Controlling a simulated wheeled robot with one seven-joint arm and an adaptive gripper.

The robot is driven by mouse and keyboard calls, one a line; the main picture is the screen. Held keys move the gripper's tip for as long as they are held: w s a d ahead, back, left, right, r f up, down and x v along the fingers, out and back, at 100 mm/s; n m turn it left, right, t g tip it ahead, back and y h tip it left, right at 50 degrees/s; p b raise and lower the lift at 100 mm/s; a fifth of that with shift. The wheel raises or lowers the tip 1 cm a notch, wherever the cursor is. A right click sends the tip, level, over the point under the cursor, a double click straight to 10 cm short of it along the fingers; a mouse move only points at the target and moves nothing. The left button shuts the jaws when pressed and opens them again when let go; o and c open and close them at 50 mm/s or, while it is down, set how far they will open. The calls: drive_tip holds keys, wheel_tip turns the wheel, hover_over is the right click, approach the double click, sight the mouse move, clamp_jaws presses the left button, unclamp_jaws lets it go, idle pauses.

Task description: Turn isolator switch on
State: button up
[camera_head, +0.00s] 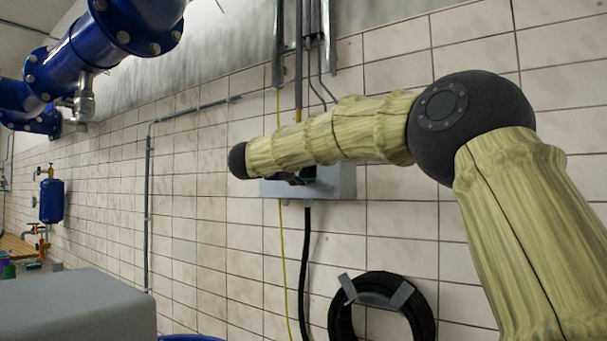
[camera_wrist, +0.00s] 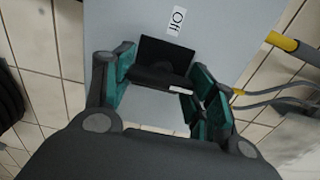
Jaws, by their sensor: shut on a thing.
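The isolator switch is a grey box on the tiled wall. In the head view, the box (camera_head: 338,184) shows below my arm, which hides much of its front. In the wrist view, its grey face (camera_wrist: 218,35) fills the upper middle, with a tilted white "Off" label (camera_wrist: 177,20). A black switch handle (camera_wrist: 160,62) stands out below that label. My gripper (camera_wrist: 163,88) has its teal-padded fingers on both sides of the handle, shut on it. In the head view, the gripper is mostly hidden by my arm.
A black cable (camera_head: 304,265) and a thin yellow-green wire (camera_head: 283,240) hang below the box. A coiled black hose (camera_head: 424,318) hangs on the wall at lower right. Conduits (camera_head: 299,60) run upward. Blue pipes (camera_head: 95,45) are at upper left.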

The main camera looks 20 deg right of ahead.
idle(0.4)
drive_tip(key=o, duration=1)
drive_tip(key=shift+o, duration=0.2)
drive_tip(key=v, duration=1.2)
